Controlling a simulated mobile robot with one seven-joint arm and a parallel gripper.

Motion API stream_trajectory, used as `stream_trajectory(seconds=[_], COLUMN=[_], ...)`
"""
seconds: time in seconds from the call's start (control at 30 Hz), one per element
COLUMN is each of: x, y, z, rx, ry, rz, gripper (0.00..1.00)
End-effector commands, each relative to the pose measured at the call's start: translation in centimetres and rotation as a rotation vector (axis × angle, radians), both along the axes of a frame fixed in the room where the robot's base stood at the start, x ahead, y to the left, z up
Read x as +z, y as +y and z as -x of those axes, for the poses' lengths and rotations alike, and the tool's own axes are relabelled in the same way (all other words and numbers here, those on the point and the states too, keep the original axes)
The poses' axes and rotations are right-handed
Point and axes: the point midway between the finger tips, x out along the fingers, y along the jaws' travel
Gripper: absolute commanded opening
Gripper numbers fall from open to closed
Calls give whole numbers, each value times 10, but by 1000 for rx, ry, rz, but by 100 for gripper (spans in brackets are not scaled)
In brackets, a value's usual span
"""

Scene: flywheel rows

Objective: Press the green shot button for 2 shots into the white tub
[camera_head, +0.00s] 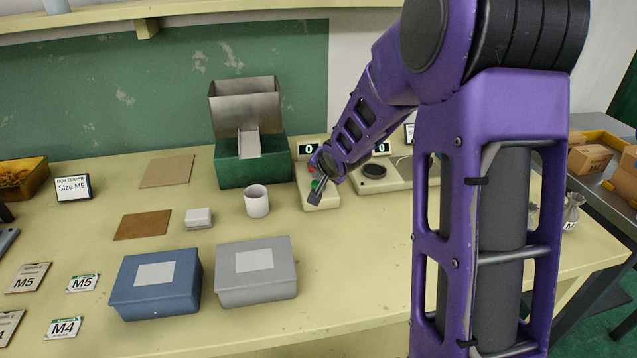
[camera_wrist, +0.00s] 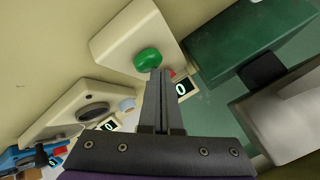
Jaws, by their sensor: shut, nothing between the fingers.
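The green shot button (camera_wrist: 147,61) sits on a cream button box in the wrist view; in the head view only a bit of green (camera_head: 315,185) shows beside my fingers. My gripper (camera_head: 317,199) is shut and empty, over the button box. In the wrist view the shut fingertips (camera_wrist: 158,74) are right by the button's edge; I cannot tell whether they touch it. The white tub (camera_head: 257,203) stands upright on the bench, in front of the green dispenser (camera_head: 252,172) and left of the button box. The box's display (camera_head: 308,149) reads 0.
A scale (camera_head: 374,172) with a dark round plate, its display at 0, stands right of the button box. A blue box (camera_head: 156,283), a grey box (camera_head: 256,272) and a small white box (camera_head: 199,219) are at the front left. My arm hides part of the bench's right side.

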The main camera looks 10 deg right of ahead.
Motion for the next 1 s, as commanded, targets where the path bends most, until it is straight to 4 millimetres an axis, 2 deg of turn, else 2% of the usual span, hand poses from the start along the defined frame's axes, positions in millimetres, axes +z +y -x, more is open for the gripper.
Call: stream_trajectory(seconds=[1.0], x=[-9], y=[0], z=[0], rx=[0], ry=[1], rz=[0], gripper=[0])
